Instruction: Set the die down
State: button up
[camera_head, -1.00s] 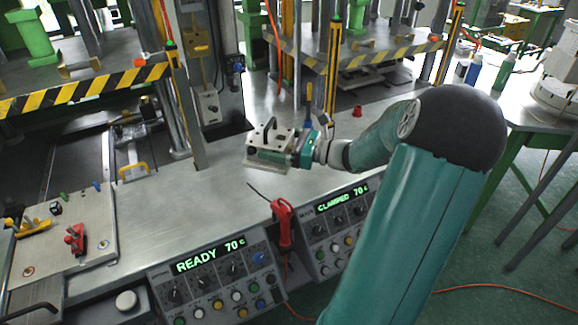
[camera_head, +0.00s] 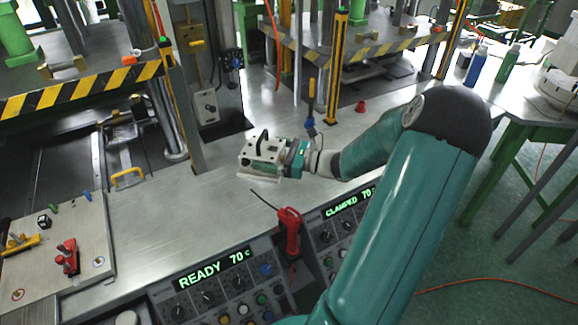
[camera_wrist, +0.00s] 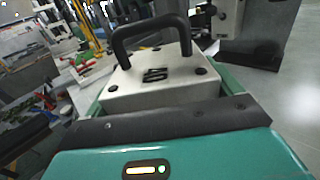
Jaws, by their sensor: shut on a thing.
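The die (camera_head: 261,147) is a pale metal block with a black arched handle on top. My gripper (camera_head: 280,156) is shut on it from the right side in the head view. The die is over the steel bench top (camera_head: 225,207), roughly level. A thin pale plate shows along its lower edge; I cannot tell whether it touches the bench. In the wrist view the die (camera_wrist: 150,92) sits between my green jaws, with its black handle, dark marking and corner bolts facing up. Its underside is hidden.
A red cone (camera_head: 360,106) and striped press edges are behind. A tool board (camera_head: 85,240) lies left. Bench left of the die is clear.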

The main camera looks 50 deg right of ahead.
notch_tip(320, 180, down, 6)
jog(key=shift+s+a+r, duration=0.1)
jog(key=shift+s+a, duration=0.05)
jog(key=shift+f, duration=2)
jog(key=shift+f, duration=0.1)
jog(key=o, duration=1.5)
jog(key=shift+o, duration=0.2)
jog(key=v, duration=1.2)
